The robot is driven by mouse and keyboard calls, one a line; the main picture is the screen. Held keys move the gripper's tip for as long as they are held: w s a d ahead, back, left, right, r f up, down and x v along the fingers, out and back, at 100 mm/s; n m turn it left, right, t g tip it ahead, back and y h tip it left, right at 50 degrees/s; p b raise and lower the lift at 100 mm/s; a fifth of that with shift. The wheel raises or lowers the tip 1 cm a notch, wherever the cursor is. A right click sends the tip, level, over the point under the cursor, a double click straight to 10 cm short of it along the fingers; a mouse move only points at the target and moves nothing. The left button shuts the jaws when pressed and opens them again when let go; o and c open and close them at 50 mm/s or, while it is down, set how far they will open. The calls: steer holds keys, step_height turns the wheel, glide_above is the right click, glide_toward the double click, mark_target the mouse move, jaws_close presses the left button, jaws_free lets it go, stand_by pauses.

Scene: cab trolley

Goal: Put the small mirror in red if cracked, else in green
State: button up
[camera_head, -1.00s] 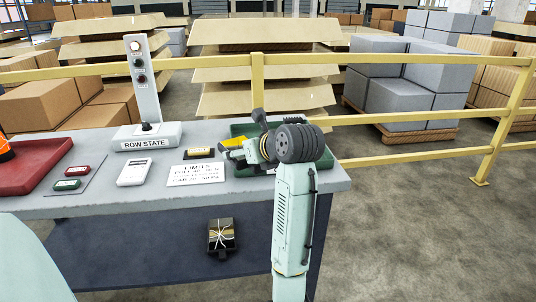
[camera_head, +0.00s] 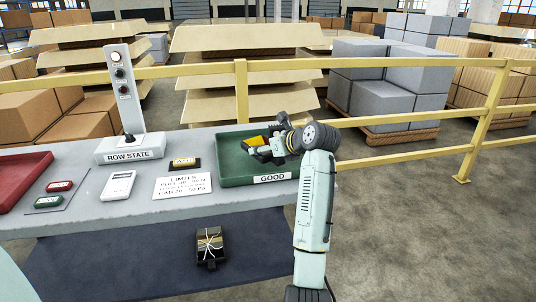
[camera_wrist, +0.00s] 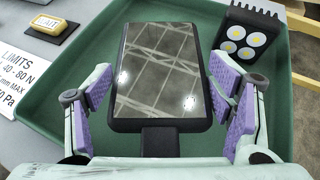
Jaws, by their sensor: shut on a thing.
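The small mirror (camera_wrist: 165,55), a dark-framed rectangular panel on a short black stem (camera_wrist: 160,140), is in my gripper (camera_head: 262,150). In the wrist view its glass reflects the roof beams and lamps, and I see no crack lines. The purple-padded fingers of my gripper (camera_wrist: 165,100) stand on either side of it; the exact contact is hard to see. The green tray (camera_head: 232,180), labelled GOOD, lies under my gripper and its floor shows in the wrist view (camera_wrist: 70,105). The red tray (camera_head: 24,184) is at the far left of the bench.
A black lamp (camera_wrist: 246,40) with several round lights is in the green tray. Left of that tray are a LIMITS card (camera_head: 182,187), a yellow block (camera_head: 185,162), a white device (camera_head: 119,184) and the ROW STATE post (camera_head: 130,150). A yellow rail (camera_head: 400,120) runs behind.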

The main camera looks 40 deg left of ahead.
steer(key=shift+f+p, duration=0.45)
steer(key=shift+f, duration=1.25)
steer(key=o, duration=1.5)
